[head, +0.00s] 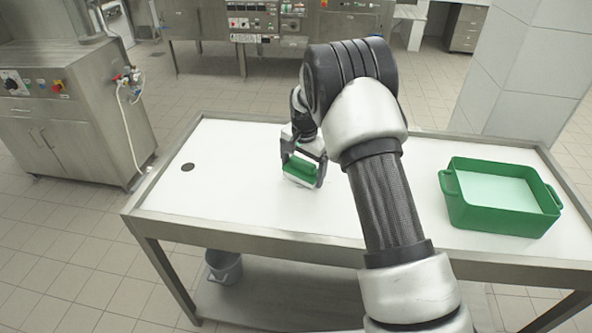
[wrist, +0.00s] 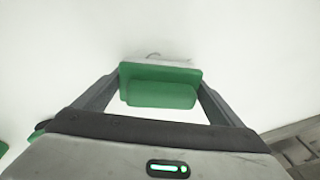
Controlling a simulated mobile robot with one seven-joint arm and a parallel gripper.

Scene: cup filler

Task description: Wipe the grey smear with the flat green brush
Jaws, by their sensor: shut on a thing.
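The flat green brush (head: 300,168) is between the fingers of my gripper (head: 304,165), over the left-middle part of the white table top. My gripper is shut on it. In the wrist view the brush (wrist: 160,84) sits between both fingertips (wrist: 160,90), with a pale edge of bristles at its far side. The brush is at or close to the table surface; I cannot tell whether it touches. A small grey mark, maybe part of the smear (wrist: 153,54), shows just beyond the brush in the wrist view. In the head view I cannot make out the smear.
A green tub (head: 500,212) with handles and a pale inside stands on the right of the table (head: 240,205). A grey bucket (head: 223,266) is below. The table's left part is clear.

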